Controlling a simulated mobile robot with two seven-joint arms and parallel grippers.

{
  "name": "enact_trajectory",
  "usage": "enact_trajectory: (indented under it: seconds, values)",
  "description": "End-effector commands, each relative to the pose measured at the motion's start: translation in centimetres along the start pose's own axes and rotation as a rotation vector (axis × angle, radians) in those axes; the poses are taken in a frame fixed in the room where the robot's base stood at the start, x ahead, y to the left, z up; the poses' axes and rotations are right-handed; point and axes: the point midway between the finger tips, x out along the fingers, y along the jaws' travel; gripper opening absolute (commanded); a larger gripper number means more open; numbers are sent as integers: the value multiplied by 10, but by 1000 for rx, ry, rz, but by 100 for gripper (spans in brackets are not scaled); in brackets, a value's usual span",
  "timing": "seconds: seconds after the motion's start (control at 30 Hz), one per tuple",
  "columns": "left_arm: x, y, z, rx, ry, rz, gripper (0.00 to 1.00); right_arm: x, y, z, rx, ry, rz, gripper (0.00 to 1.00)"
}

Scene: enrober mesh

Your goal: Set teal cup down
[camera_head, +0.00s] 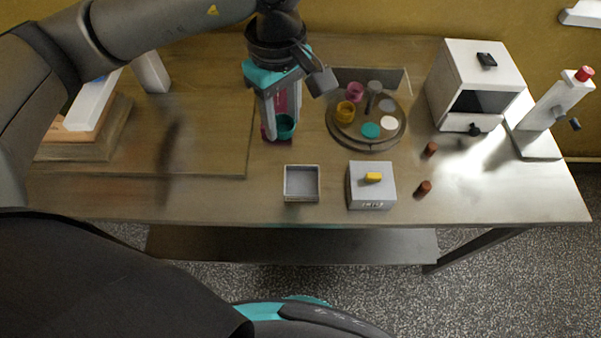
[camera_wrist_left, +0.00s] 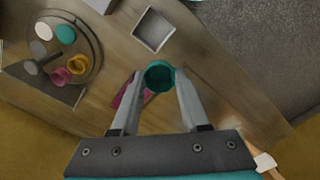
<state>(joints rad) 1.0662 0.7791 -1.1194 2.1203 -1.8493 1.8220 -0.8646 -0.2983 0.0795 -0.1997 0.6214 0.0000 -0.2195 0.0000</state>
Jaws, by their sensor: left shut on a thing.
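The teal cup (camera_head: 286,127) is between the fingertips of my left gripper (camera_head: 277,126), over the table left of the round tray. The left wrist view shows the cup (camera_wrist_left: 159,77) with its open mouth facing the camera, a finger on each side. I cannot tell whether its base touches the table. The round tray (camera_head: 340,139) carries a yellow cup (camera_head: 345,112), a magenta cup (camera_head: 355,92) and teal, white and grey discs. The teal disc (camera_head: 370,130) is bare. My right gripper is not in view.
A magenta and reddish item (camera_wrist_left: 124,94) lies beside the held cup, partly hidden by the fingers. An open grey box (camera_head: 301,195) and a box with a yellow handle (camera_head: 371,193) stand at the front. A white cabinet (camera_head: 460,65) and brown cylinders are to the right.

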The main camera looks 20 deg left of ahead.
Motion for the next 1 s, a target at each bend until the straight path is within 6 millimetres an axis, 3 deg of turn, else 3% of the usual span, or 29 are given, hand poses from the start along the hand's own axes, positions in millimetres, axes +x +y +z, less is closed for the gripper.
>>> enact_trajectory:
  seconds: [0.03, 0.6, 0.8, 1.0]
  values:
    - [-6, 1, 3, -89, -3, -2, 0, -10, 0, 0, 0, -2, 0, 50]
    - [-34, 12, 24, -1210, -7, -10, 0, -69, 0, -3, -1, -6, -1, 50]
    - [-38, 13, 28, -1477, -6, -14, 0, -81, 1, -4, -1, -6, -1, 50]
    - [-32, 13, 30, -1582, -3, -19, 0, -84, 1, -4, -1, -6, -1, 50]
